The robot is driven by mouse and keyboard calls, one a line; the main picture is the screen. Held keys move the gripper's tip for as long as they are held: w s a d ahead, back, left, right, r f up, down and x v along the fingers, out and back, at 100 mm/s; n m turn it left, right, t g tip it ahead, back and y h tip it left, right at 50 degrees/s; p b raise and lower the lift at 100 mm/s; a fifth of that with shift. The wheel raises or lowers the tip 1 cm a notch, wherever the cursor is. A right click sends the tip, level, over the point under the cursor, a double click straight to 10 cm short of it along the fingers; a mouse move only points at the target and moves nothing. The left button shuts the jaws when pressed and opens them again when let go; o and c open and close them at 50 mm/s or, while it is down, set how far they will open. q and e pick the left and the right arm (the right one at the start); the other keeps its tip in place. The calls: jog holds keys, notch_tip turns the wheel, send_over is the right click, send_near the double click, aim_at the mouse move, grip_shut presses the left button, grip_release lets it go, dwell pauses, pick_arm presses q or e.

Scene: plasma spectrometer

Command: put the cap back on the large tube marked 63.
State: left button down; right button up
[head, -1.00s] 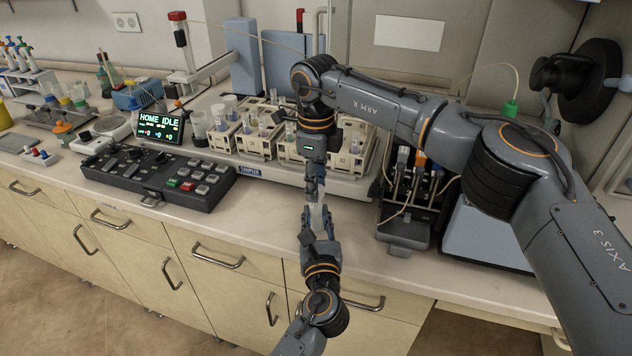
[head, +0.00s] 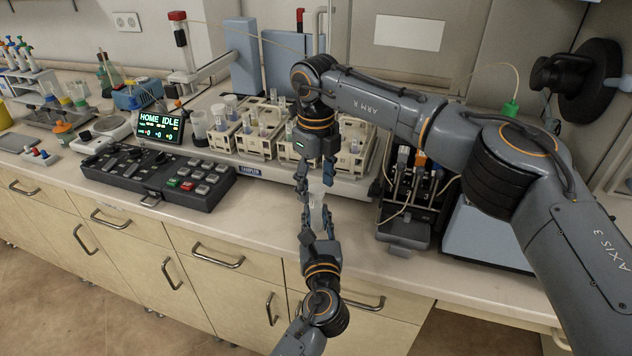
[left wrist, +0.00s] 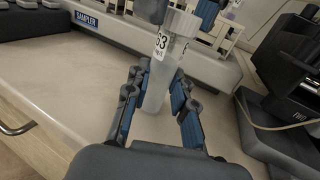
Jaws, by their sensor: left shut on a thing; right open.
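The translucent large tube (left wrist: 161,80) carries a label reading 63 and stands nearly upright. My left gripper (head: 317,224) is shut on its body, above the front of the counter; it also shows in the left wrist view (left wrist: 158,98). A whitish cap (left wrist: 183,22) sits at the tube's top; I cannot tell how tightly it is seated. My right gripper (head: 317,182) is open directly above the tube, with its fingers apart on either side of the cap. In the left wrist view the upper ends of these fingers are cut off.
The sampler (head: 290,172) with several cream racks (head: 257,143) of tubes stands just behind the grippers. A pump unit (head: 403,232) with tubing is close on the right. A dark keypad panel (head: 150,178) lies to the left. The counter front (head: 262,217) between them is bare.

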notch_tip(320, 180, up, 12)
dwell(0.5)
pick_arm(q)
jog(key=c, duration=1)
grip_release()
jog(key=shift+c, duration=0.2)
jog(key=shift+s, duration=0.1)
jog(key=s, duration=1.1)
jog(key=shift+s+d, duration=0.4)
jog(key=shift+d, duration=0.05)
